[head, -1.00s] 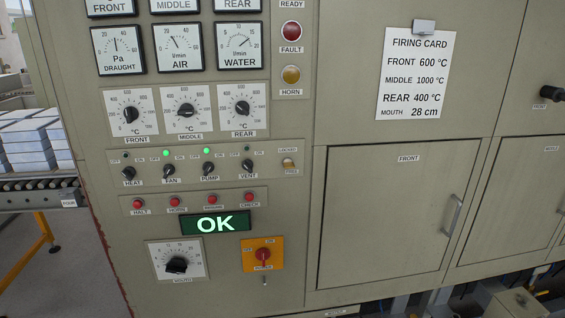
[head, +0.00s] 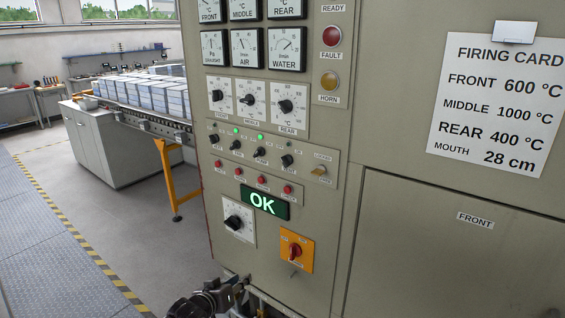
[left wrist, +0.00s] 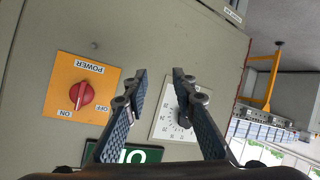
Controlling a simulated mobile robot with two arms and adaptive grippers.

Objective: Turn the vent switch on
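The vent switch (head: 287,161) is a small black knob at the right end of the switch row, labelled VENT. The small lamp above it looks dark, while green lamps are lit above the fan switch (head: 236,145) and the pump switch (head: 260,152). My left gripper (head: 241,286) is at the bottom of the head view, well below the switch row. In the left wrist view its two fingers (left wrist: 160,74) are spread apart with nothing between them. They are in front of the panel near the mouth dial (left wrist: 182,112). My right gripper is not in view.
The orange power switch (head: 294,252) and the green OK display (head: 264,202) are below the row. A conveyor with pale blocks (head: 146,92) stands left of the panel. Floor to the left is clear.

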